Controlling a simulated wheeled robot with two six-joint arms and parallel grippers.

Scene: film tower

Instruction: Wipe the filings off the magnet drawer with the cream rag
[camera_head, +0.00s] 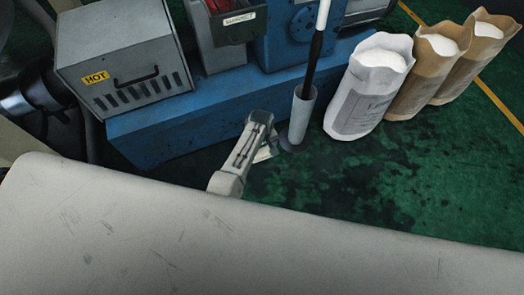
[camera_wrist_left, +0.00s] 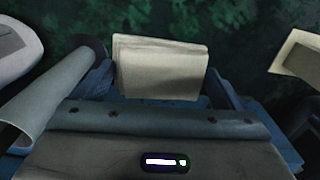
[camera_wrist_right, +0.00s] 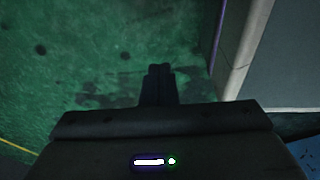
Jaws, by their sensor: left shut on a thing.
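The magnet drawer (camera_head: 220,50) is a grey open-topped box with a label and something red inside, at the top of the head view on the blue machine. Filings cannot be made out. My left gripper (camera_head: 264,151) is low in front of the blue base, well below the drawer. In the left wrist view its fingers (camera_wrist_left: 160,85) are shut on the folded cream rag (camera_wrist_left: 162,66). In the head view only a pale bit of the rag shows. My right gripper (camera_wrist_right: 158,85) shows only in its wrist view, its dark fingers together and empty, above green floor.
A grey box marked HOT (camera_head: 122,60) stands left of the drawer. A grey tube (camera_head: 300,112) holding a black-and-white rod stands right of my left gripper. Paper sacks (camera_head: 367,88) stand at the right. The green floor (camera_head: 440,160) in front of them is clear.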

